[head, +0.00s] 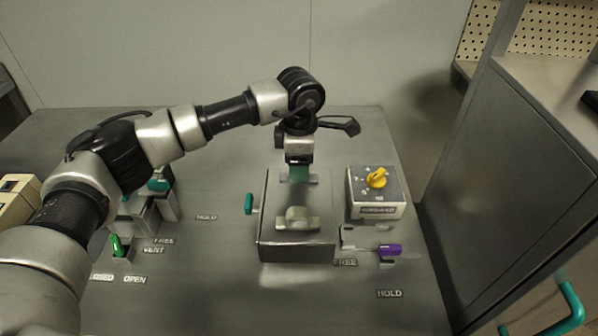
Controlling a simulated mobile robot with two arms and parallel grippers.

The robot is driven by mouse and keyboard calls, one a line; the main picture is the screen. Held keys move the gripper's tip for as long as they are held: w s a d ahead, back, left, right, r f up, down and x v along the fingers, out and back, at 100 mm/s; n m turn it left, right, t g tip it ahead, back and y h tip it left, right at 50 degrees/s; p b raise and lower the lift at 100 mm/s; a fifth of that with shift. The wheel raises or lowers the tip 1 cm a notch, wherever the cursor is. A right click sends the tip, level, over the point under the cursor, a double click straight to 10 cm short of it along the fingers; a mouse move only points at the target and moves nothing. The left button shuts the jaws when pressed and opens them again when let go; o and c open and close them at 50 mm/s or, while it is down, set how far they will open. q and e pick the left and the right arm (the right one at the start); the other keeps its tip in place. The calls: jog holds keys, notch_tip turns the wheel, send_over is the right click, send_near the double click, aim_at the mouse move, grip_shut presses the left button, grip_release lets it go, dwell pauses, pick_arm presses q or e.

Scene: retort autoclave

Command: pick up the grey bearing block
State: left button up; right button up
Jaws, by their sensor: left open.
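A small grey block with a rounded middle and flat ends, which looks like the bearing block (297,219), sits on the front part of a grey metal box's top. My left gripper (299,178) points down over the back part of the same box, behind the block in the picture. It is open, and its jaws are apart from the block. The wrist and the teal part above the jaws partly hide the fingertips. My right gripper is not in view.
The grey box (296,252) stands on a grey bench top. To its right are a box with a yellow knob (377,178) and a purple-handled lever (389,250). To its left are a teal handle (249,204) and a green lever (117,246). A grey cabinet (528,180) stands at right.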

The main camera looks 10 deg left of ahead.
pick_arm(q)
notch_tip(320, 180, down, 3)
jog(key=shift+a, duration=0.1)
jog(key=c, duration=1)
jog(key=shift+r, duration=0.15)
jog(key=shift+c, duration=0.2)
jog(key=r, duration=0.4)
jog(key=shift+d+b, duration=0.25)
jog(key=shift+b, duration=0.1)
jog(key=s+d+r+b, duration=0.1)
jog(key=s+d+r, duration=0.3)
jog(key=d, duration=0.6)
notch_tip(320, 180, up, 3)
jog(key=shift+d+f+b, duration=0.1)
jog(key=shift+d+b, duration=0.2)
